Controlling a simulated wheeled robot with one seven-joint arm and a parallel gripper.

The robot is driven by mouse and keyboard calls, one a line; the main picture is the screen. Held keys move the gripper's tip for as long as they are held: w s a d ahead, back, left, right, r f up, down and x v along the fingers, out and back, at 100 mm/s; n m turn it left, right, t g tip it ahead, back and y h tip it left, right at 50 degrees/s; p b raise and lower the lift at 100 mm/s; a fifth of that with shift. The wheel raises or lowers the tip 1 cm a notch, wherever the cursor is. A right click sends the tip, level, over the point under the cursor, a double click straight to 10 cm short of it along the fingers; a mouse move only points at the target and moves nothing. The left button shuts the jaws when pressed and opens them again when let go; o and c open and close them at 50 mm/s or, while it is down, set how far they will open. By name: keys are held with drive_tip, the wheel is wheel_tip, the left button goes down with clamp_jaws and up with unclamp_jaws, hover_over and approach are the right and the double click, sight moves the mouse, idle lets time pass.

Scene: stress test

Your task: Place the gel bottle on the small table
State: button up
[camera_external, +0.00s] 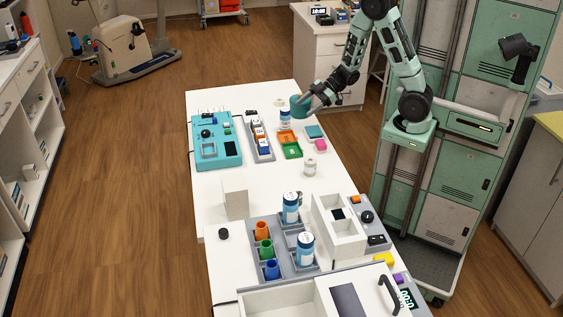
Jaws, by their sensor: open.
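My gripper (317,97) is open at the end of my arm, over the right side of the far white table (215,104). A teal round container (300,107) is right by its fingertips; I cannot tell whether they touch. A white and blue bottle (285,121) stands upright just left of and below it. Two similar upright bottles stand nearer, one in the middle (291,208) and one in front (306,250). Labels are too small to read, so I cannot tell which is the gel bottle. I cannot tell which surface is the small table.
A teal device (215,141), a rack of small bottles (258,137) and green and orange trays (291,151) crowd the far table. A white bin (339,229), a white box (235,199) and coloured cups (264,231) stand nearer.

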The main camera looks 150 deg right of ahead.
drive_tip(key=m+h, duration=0.1)
drive_tip(key=m, duration=0.1)
approach(285, 116)
drive_tip(key=shift+t, duration=0.5)
drive_tip(key=w+d+f, duration=0.2)
drive_tip(key=d+f, duration=0.1)
drive_tip(key=w+d+f, duration=0.3)
drive_tip(key=shift+w+d, duration=0.25)
drive_tip(key=shift+w, duration=0.1)
drive_tip(key=shift+r, duration=0.1)
drive_tip(key=c, duration=1.2)
